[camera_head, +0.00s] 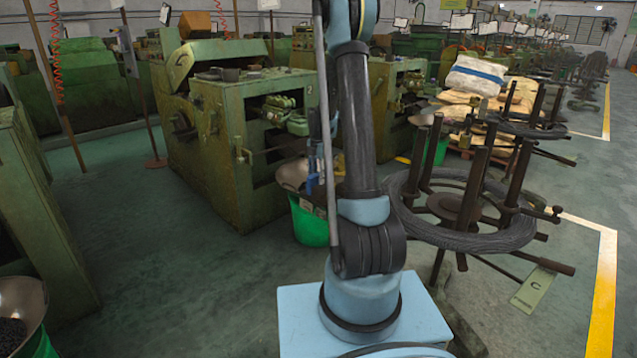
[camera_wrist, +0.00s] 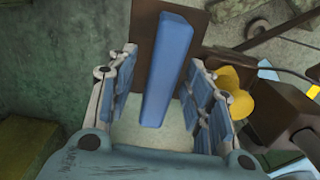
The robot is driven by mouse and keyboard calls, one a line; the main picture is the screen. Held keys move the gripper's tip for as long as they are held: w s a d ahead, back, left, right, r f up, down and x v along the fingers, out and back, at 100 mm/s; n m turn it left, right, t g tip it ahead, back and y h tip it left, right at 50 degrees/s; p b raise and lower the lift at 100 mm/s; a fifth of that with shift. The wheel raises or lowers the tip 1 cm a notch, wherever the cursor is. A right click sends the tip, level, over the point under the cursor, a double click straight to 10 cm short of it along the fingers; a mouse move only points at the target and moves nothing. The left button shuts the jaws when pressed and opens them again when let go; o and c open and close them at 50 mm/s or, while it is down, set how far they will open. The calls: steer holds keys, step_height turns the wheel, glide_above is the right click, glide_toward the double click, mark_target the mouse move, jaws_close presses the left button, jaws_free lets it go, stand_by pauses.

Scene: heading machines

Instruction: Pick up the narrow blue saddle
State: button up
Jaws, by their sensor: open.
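The narrow blue saddle (camera_wrist: 168,80) is a long, slim blue bar in the wrist view. It stands out against a brown plate behind it. My gripper (camera_wrist: 162,58) is open, with one blue-padded finger to the left of the bar and the other to its right. Gaps show on both sides of the bar, so neither finger appears to touch it. In the head view my arm hides much of this spot, and I cannot clearly tell the saddle from the gripper there.
In the wrist view a yellow rounded part (camera_wrist: 234,95) and a brown block (camera_wrist: 275,115) sit close to the right finger. In the head view a green machine (camera_head: 215,150) stands left of my arm, a green bucket (camera_head: 308,225) behind it, and a wire coil stand (camera_head: 465,235) on the right.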

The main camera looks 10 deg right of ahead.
steer(key=shift+f, duration=0.3)
jaws_close()
steer(key=shift+r, duration=0.1)
